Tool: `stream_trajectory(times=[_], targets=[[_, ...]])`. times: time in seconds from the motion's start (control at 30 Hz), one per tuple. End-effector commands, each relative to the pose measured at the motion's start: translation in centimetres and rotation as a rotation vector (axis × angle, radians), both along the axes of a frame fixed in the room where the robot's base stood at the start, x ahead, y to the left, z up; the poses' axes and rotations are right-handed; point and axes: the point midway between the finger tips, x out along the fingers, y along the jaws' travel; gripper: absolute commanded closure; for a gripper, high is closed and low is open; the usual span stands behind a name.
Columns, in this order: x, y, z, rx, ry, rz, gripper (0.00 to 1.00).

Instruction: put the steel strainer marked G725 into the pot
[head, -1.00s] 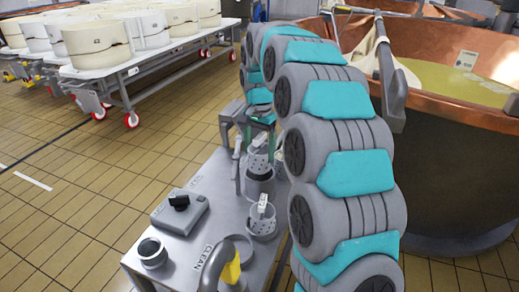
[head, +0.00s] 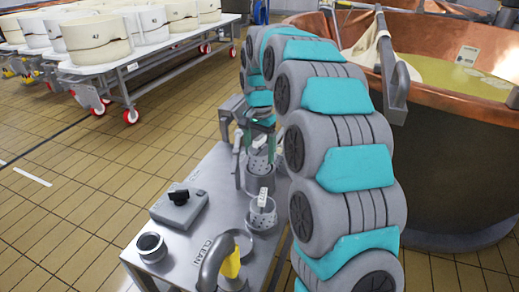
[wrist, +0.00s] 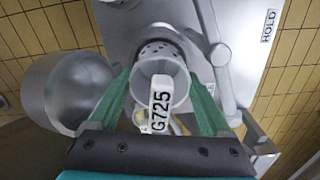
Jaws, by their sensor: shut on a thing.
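The steel strainer marked G725 (wrist: 151,65) is a small perforated cup with a white tag, seen from above in the wrist view. The green fingers of my gripper (wrist: 160,80) are shut on it, one on each side. In the head view my gripper (head: 262,134) is low over the steel table, with the strainer (head: 258,163) below it.
Another tagged strainer (head: 263,216) stands nearer on the table (head: 205,250). A grey box with a black knob (head: 180,207), a small open jar (head: 151,247) and a grey curved handle (head: 213,262) are around it. A copper vat (head: 450,150) is at right.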

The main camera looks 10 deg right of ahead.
Motion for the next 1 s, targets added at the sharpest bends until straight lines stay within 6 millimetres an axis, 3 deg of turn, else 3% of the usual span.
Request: stream_trajectory(times=[1.0], targets=[[0.0, 0.0, -2.8, -0.001, 0.002, 0.000, 0.84]])
